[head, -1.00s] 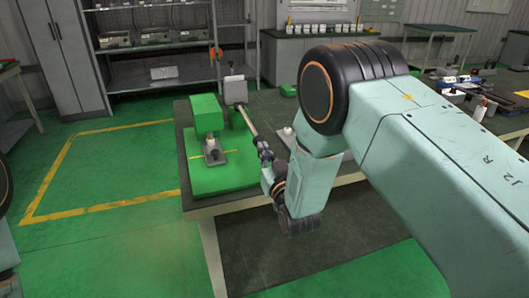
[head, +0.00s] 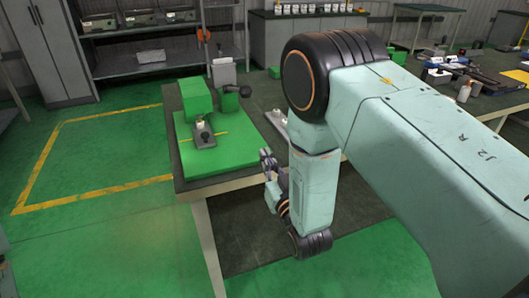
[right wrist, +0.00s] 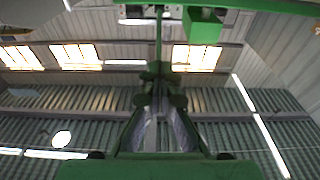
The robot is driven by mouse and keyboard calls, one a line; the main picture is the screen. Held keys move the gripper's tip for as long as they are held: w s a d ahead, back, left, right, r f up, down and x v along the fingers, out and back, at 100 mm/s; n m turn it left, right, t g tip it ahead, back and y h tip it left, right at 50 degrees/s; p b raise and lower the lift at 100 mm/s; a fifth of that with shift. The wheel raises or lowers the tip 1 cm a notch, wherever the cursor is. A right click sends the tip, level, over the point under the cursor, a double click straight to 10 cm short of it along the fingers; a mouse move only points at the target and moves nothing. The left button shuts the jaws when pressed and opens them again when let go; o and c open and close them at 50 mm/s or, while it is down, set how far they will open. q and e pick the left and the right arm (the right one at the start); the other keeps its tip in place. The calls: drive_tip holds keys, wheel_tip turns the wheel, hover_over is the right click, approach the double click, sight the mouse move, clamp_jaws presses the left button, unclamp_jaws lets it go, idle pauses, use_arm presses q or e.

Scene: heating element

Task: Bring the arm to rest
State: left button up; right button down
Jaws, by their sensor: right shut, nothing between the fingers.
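My right arm comes in from the right in the head view and bends down at the front table. My right gripper (head: 266,156) is shut and empty beside the near right edge of the green base plate (head: 190,166). Its closed fingers also show in the right wrist view (right wrist: 160,72). A grey press head with a short lever ending in a black ball (head: 245,91) stands behind the plate, apart from the gripper. My left gripper is not in view.
A green block (head: 197,97) and a small grey fixture (head: 202,136) stand on the plate. The dark table (head: 235,181) carries them, and tools and a bottle (head: 464,92) lie farther right. Shelves (head: 165,45) stand behind. The floor at left is clear.

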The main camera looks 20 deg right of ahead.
idle(0.7)
drive_tip(key=f+g, duration=0.1)
drive_tip(key=f, duration=0.1)
drive_tip(key=s+f+g, duration=0.1)
drive_tip(key=f, duration=0.2)
drive_tip(key=s+f+g, duration=0.1)
drive_tip(key=f+g, duration=0.1)
drive_tip(key=shift+d+f, duration=0.15)
drive_tip(key=shift+f, duration=0.1)
drive_tip(key=s+d+f+g, duration=0.2)
drive_tip(key=s+f+g, duration=0.5)
drive_tip(key=s+f, duration=0.45)
drive_tip(key=s+f+g, duration=0.2)
drive_tip(key=s+g, duration=0.2)
drive_tip(key=s, duration=0.9)
drive_tip(key=s+d+f+g, duration=0.1)
drive_tip(key=s+g, duration=0.3)
drive_tip(key=s, duration=0.8)
drive_tip(key=shift+s+f+m+g, duration=0.4)
drive_tip(key=shift+f, duration=0.35)
drive_tip(key=shift+h, duration=0.3)
